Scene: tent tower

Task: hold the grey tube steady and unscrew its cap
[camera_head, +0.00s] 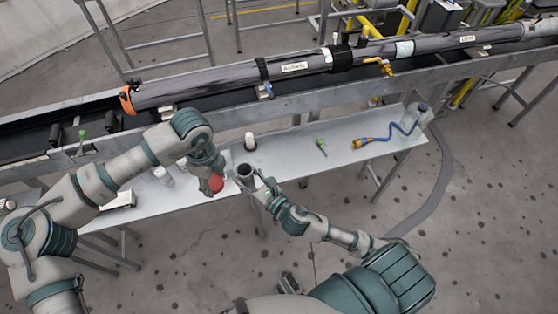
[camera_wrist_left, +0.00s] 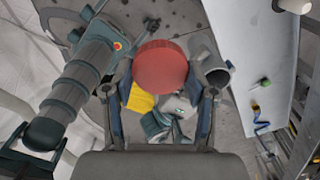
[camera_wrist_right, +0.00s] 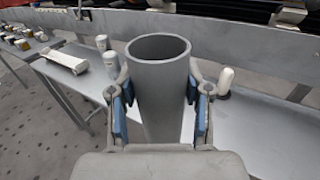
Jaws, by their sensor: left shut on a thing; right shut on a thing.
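The grey tube (camera_wrist_right: 158,85) stands upright between the fingers of my right gripper (camera_wrist_right: 160,105), which is shut on it. Its top end is open and bare in the right wrist view. In the head view the tube (camera_head: 245,171) is near the front edge of the table, with my right gripper (camera_head: 262,186) at its right side. The red cap (camera_wrist_left: 160,67) is held between the fingers of my left gripper (camera_wrist_left: 160,88). In the head view the red cap (camera_head: 216,182) is just left of the tube's mouth and apart from it.
The long table (camera_head: 290,158) carries a white bottle (camera_head: 250,141), a green-tipped item (camera_head: 321,143), a blue coiled hose with yellow ends (camera_head: 400,130) and a clear container (camera_head: 418,115). Behind it, a long dark tube (camera_head: 220,80) lies on a rail. Bare table lies right of the grey tube.

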